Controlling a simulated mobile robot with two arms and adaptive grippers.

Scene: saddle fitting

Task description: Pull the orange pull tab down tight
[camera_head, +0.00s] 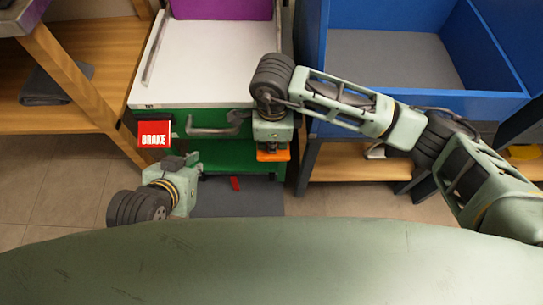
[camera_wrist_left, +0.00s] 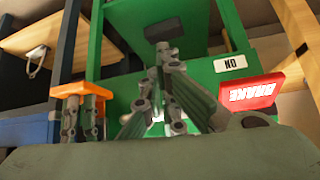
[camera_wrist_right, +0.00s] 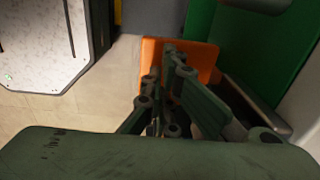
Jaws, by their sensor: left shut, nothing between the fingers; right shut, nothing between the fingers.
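The orange pull tab (camera_head: 273,155) sits at the front of the green cart, below the white top. In the right wrist view the tab (camera_wrist_right: 190,55) is an upright orange plate just beyond the fingers of my right gripper (camera_wrist_right: 172,70). These fingers are shut and empty, and overlap the tab in view; I cannot tell if they touch. The left wrist view also shows the tab (camera_wrist_left: 80,90) against my right gripper. My left gripper (camera_head: 190,162) is shut and empty, left of the tab, in front of the cart's green face. Its fingers (camera_wrist_left: 168,75) show in its own wrist view.
A red BRAKE sign (camera_head: 155,134) is at the cart's left front. A grey handle (camera_head: 215,128) sticks out left of my right gripper. The white cart top (camera_head: 208,65) carries a purple block (camera_head: 222,8). A blue bin (camera_head: 420,100) stands right.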

